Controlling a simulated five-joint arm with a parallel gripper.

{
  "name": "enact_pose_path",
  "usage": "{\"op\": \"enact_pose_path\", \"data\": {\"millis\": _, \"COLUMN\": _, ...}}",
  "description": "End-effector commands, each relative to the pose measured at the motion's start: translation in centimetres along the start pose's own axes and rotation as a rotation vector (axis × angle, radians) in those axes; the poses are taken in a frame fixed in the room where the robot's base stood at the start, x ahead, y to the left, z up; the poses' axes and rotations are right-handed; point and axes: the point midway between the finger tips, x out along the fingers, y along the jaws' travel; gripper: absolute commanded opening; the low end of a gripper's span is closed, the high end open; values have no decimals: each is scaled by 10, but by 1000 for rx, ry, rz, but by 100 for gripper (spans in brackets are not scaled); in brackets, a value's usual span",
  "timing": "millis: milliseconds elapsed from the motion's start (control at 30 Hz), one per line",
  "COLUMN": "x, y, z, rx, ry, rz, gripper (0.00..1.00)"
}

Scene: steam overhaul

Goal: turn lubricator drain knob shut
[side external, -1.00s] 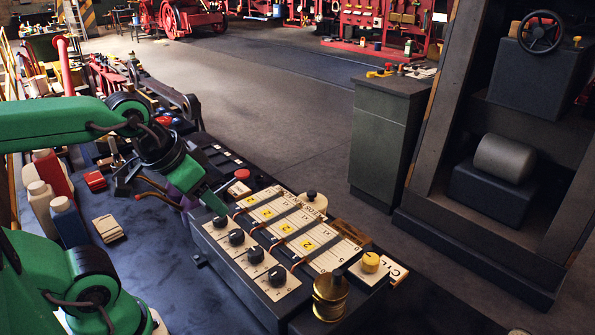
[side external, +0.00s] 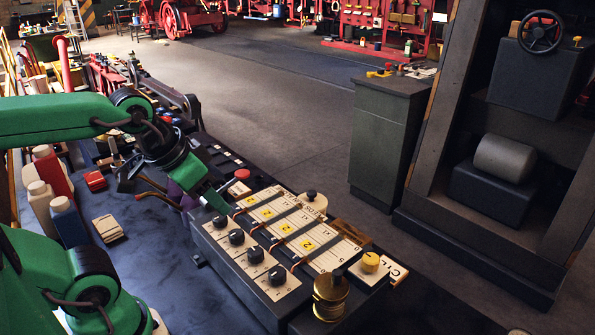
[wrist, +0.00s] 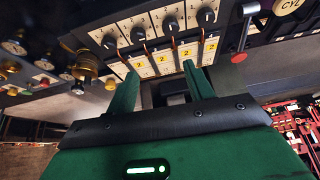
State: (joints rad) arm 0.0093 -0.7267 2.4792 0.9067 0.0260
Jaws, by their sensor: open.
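A dark control box (side external: 235,268) stands on the bench in the side view. Its sloping cream panel carries a row of black knobs (side external: 277,276) and several yellow number tags. A yellow knob (side external: 370,261) and a brass cylinder (side external: 330,300) are at its near end. No readable label shows which knob is the lubricator drain knob. My gripper (side external: 214,200) is at the box's far-left end, beside the knob row. In the wrist view my gripper (wrist: 158,88) is open, its green fingers apart with nothing seen between them. The black knobs (wrist: 172,24) lie beyond the fingertips.
A grey cabinet (side external: 380,145) and a dark rack (side external: 430,130) stand right of the bench, with open floor behind.

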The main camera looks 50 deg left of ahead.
Motion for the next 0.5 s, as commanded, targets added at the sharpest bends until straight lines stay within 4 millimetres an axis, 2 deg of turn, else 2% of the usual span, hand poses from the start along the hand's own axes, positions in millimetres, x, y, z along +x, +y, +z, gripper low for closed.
{"op": "enact_pose_path", "data": {"millis": 167, "x": 0, "y": 8, "z": -18, "rx": 112, "ry": -35, "rz": 17, "gripper": 52}}
{"op": "enact_pose_path", "data": {"millis": 500, "x": 12, "y": 38, "z": -72, "rx": 480, "ry": -131, "rz": 82, "gripper": 52}}
